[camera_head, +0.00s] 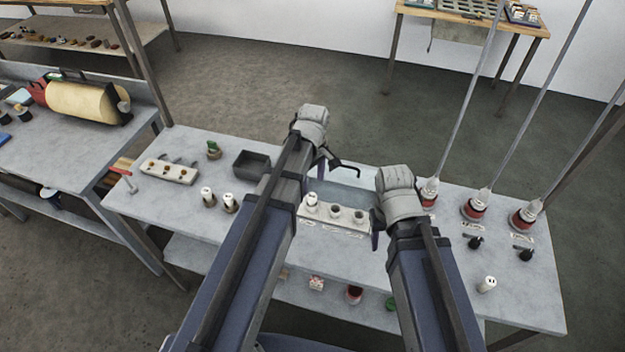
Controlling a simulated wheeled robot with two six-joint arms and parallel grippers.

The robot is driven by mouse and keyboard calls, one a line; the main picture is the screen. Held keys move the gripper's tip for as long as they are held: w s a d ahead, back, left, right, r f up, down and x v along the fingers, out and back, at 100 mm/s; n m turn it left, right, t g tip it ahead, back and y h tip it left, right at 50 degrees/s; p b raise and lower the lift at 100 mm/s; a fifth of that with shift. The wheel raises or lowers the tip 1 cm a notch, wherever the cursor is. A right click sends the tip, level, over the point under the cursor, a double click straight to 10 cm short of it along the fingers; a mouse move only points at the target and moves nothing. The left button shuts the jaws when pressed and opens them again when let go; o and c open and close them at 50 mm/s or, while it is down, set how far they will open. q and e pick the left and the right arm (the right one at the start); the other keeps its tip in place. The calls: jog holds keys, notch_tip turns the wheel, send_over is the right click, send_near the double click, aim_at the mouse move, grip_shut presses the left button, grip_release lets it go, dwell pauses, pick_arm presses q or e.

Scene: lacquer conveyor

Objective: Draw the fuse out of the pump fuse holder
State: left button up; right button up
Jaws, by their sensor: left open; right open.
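A white fuse holder block (345,222) with several round sockets in a row stands at the middle of the table, between my two arms. Its front labels are too small to read, so I cannot tell which socket is the pump's. A white fuse (312,199) stands upright in the left socket. The other sockets look dark inside. My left gripper (322,163) is open above and behind the block's left end, partly hidden by its own arm. My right gripper (375,226) is open beside the block's right end, mostly hidden by its wrist; I cannot tell whether it touches.
Two white-topped cylinders (207,197) and a dark open bin (252,164) stand left of my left arm. A pale block with levers (170,171) is farther left. Red-based posts with rods (474,208) and black knobs (526,254) line the right. A white cylinder (487,284) stands front right.

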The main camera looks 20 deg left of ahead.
aim_at(312, 196)
pick_arm(q)
jog(key=shift+f+b, duration=3.8)
jog(key=shift+f, duration=0.1)
pick_arm(e)
jog(key=shift+f, duration=3.85)
pick_arm(q)
jog(key=shift+r, duration=0.1)
grip_shut()
